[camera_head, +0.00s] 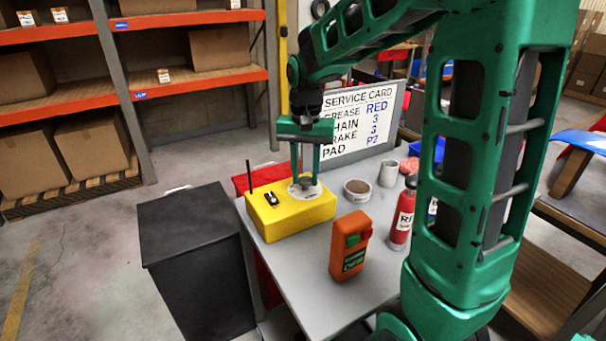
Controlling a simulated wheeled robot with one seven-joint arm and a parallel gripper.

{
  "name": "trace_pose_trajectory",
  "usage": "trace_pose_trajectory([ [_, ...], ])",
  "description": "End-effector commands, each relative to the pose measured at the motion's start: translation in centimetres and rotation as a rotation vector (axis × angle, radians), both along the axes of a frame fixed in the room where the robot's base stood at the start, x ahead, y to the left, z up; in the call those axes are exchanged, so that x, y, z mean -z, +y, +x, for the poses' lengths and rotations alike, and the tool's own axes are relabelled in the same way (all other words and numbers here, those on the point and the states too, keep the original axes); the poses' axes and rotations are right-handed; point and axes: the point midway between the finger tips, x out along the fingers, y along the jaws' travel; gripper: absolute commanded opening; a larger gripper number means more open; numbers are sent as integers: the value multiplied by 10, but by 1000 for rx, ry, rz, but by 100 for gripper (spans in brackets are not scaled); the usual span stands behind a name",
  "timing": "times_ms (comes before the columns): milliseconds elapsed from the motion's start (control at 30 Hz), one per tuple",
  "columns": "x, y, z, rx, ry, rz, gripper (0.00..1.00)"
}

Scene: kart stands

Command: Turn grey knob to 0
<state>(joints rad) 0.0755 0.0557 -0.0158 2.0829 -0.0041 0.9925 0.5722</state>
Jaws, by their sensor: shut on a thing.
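The grey knob (304,182) sits on a pale round dial (311,192) on top of a yellow box (290,219). My gripper (305,178) points straight down from above, its two fingers shut on the knob. The fingers hide most of the knob, and the dial's marks are too small to read, so the knob's setting cannot be told. The box also carries a small black switch (271,199) and a thin black antenna (249,181) at its left side.
The box stands on a grey table (302,262). An orange device (349,246), a red bottle (401,219), a roll (357,190) and a grey cup (388,173) stand to its right. A service card sign (362,122) stands behind. A black cabinet (197,262) is at left.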

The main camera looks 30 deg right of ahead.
Motion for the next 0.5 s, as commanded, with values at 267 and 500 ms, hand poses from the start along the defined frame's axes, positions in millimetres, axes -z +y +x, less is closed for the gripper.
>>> trace_pose_trajectory([
  [267, -2, 0, 3, -259, -11, -1, 7],
  [500, -3, 0, 4, -454, -12, -3, 7],
])
